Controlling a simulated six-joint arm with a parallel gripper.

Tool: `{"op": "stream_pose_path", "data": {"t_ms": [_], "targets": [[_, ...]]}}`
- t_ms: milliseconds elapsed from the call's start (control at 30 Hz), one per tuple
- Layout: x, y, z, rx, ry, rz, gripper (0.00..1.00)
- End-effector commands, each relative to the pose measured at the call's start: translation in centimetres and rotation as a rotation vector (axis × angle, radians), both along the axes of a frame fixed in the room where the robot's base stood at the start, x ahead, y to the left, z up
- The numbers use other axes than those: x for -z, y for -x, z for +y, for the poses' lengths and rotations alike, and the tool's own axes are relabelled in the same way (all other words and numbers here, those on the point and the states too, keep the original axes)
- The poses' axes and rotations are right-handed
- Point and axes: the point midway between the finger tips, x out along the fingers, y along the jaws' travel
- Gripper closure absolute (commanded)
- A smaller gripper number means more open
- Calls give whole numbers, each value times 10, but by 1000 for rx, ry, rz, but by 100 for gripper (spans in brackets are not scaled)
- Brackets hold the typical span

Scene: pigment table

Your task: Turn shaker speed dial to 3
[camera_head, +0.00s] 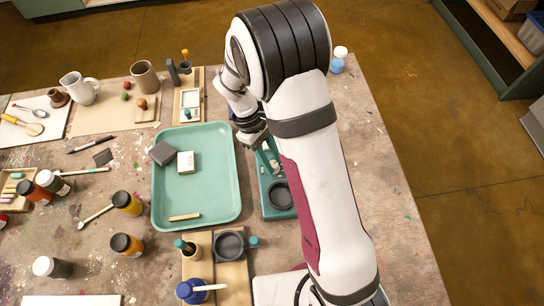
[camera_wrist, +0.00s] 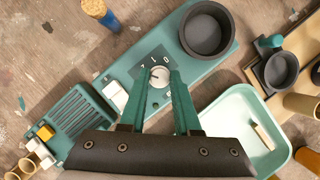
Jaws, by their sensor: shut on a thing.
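The shaker is a teal machine with a round dark cup holder; in the head view its body (camera_head: 267,210) is partly hidden under my arm. In the wrist view its teal body (camera_wrist: 172,45) runs diagonally. The pale speed dial (camera_wrist: 159,76) sits on a dark plate with the digits 2, 1 and 0 readable; other marks are hidden by the fingers. The dial's exact setting is too small to tell. My gripper (camera_wrist: 160,82) has its two teal fingers on either side of the dial, shut on it. In the head view the fingers (camera_head: 266,160) reach down to the shaker.
A teal tray (camera_head: 205,205) with two small blocks lies left of the shaker. A blue corked bottle (camera_wrist: 101,12) stands close by. Jars and brushes fill the left table.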

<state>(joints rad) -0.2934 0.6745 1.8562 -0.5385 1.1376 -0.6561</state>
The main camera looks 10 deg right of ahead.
Motion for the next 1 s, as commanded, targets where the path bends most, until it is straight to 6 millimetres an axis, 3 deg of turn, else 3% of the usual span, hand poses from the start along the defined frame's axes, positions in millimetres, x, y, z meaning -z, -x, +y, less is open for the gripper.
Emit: {"op": "stream_pose_path", "data": {"t_ms": [500, 1000], "targets": [[0, 1, 1, -339, -1, -1, 100], [0, 2, 1, -411, 0, -1, 100]]}}
